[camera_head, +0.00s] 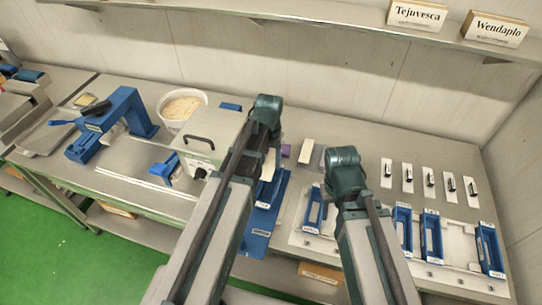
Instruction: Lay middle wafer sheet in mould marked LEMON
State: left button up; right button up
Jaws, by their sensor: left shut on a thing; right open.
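My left gripper (262,140) is over the blue tray (262,232), largely hidden by its own arm. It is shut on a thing. A cream strip (268,166) that looks like a wafer sheet shows at its right side. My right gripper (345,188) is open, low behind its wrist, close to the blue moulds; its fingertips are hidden. Narrow blue moulds stand on a pale board: one at the left (313,206), others to the right (402,229), (432,236) and (488,248). Their front labels are too small to read, so I cannot tell which says LEMON.
A grey machine (205,145) with a black handle stands left of my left arm. A white tub (182,106) and a blue press (118,115) are further left. Several white cards (408,176) with dark pieces lie behind the moulds. A shelf (330,28) runs above.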

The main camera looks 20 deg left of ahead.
pick_arm(q)
jog(key=shift+f, duration=0.2)
notch_tip(320, 180, down, 8)
jog(key=b, duration=0.8)
jog(key=shift+f+b, duration=0.2)
jog(key=shift+b, duration=0.15)
jog(key=shift+s+r, duration=0.1)
jog(key=shift+s, duration=0.15)
jog(key=shift+f+b, duration=0.6)
jog(key=shift+f, duration=0.1)
dwell(1.9)
jog(key=o, duration=1.6)
jog(key=shift+r, duration=0.1)
